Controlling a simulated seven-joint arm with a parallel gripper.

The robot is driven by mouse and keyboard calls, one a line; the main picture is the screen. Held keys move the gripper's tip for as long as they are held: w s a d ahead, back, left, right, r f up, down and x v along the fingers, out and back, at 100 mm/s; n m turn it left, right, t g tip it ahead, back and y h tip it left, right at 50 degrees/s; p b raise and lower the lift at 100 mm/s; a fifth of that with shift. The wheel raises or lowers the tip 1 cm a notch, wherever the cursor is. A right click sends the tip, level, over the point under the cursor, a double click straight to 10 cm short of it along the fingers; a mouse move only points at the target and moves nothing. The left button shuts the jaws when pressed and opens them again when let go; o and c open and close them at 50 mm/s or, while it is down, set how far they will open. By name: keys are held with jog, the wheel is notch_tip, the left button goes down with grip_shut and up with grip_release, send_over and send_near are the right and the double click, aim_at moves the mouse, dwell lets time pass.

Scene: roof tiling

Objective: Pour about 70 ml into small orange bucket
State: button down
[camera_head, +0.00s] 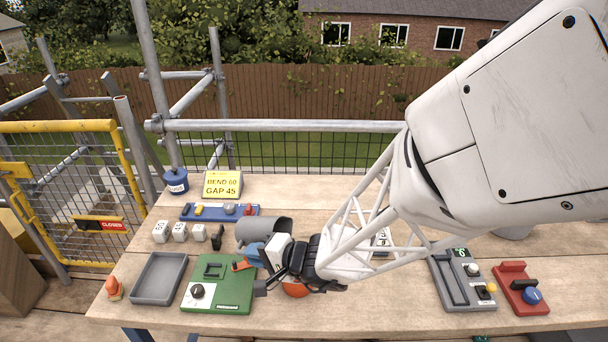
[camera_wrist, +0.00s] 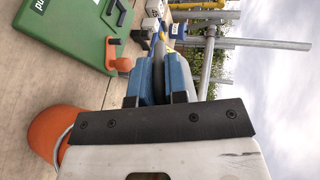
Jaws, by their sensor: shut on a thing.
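My gripper (camera_head: 268,252) is shut on a grey cylindrical jug (camera_head: 262,231), holding it over the middle of the table. The jug appears tilted far over on its side, above and behind the gripper in the head view. In the wrist view the blue fingers (camera_wrist: 160,78) close around a narrow grey part of it, likely its handle. The small orange bucket (camera_head: 296,290) shows only partly under my gripper in the head view. In the wrist view the bucket (camera_wrist: 55,132), with a thin wire handle, is at lower left beside the gripper. Its inside and any liquid are hidden.
A green device (camera_head: 232,297) with a dial and an orange piece is left of the bucket. A grey tray (camera_head: 160,279), white blocks (camera_head: 180,232), a blue rack (camera_head: 203,215), a yellow sign (camera_head: 223,185) and a blue pot (camera_head: 176,182) stand nearby. Grey (camera_head: 452,293) and red (camera_head: 514,285) devices are right.

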jog(key=shift+s+d+r+y, duration=0.1)
jog(key=shift+d+y, duration=0.2)
jog(key=shift+s+d+r+t+y+p, duration=0.25)
jog(key=shift+d+t+y+p, duration=0.15)
jog(key=shift+d+y+p, duration=0.15)
dwell(1.6)
jog(key=shift+w+a+f+g+h, duration=0.2)
jog(key=shift+a+h, duration=0.25)
jog(key=shift+w+a+f+g+h, duration=0.15)
jog(key=shift+a+g+h, duration=0.05)
jog(key=shift+a+h, duration=0.25)
jog(key=shift+a+r+g+h, duration=0.15)
jog(key=shift+r+g+h, duration=0.2)
jog(key=shift+h, duration=0.2)
jog(key=shift+w+f+h, duration=0.1)
jog(key=shift+h, duration=0.5)
jog(key=shift+a+f+g+h, duration=0.25)
jog(key=shift+f+g+h, duration=0.35)
jog(key=shift+h, duration=0.5)
dwell(0.5)
jog(key=shift+w+a+r+g+h+b, duration=0.25)
jog(key=shift+r+g+h, duration=0.2)
jog(key=shift+h, duration=0.35)
jog(key=shift+a+f+h, duration=0.15)
jog(key=shift+a+h, duration=0.1)
jog(key=shift+h, duration=0.05)
